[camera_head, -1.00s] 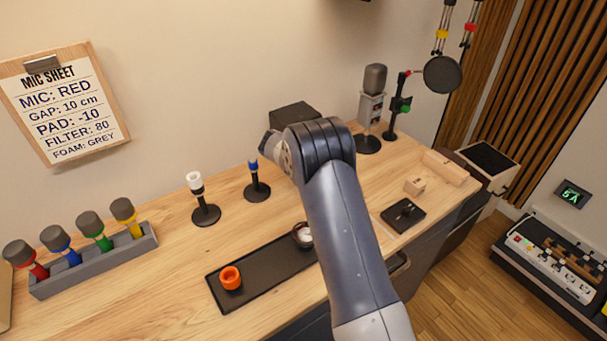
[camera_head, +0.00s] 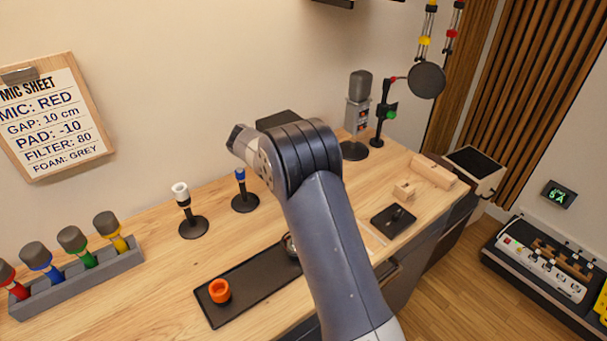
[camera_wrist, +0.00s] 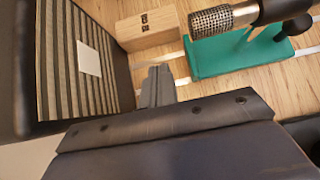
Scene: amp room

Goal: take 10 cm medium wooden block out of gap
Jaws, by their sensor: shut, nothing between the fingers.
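A pale wooden block (camera_wrist: 147,30) with a small dark printed mark, too small to read surely, lies on the table in the wrist view. It sits between a dark box with a striped front (camera_wrist: 85,55) on the left and a green base (camera_wrist: 240,50) carrying a microphone (camera_wrist: 224,18) on the right. I cannot tell whether its ends touch them. My gripper (camera_wrist: 157,72) is shut and empty, its tips just in front of the block, apart from it as far as I can tell. In the head view my arm hides the gripper and this block.
In the head view, other wooden blocks (camera_head: 433,172) (camera_head: 404,190) lie at the table's right. A black tray (camera_head: 250,284) with an orange cup (camera_head: 219,291) is in front. Small stands (camera_head: 193,228) (camera_head: 245,203) and a colour-banded microphone rack (camera_head: 80,277) are at left.

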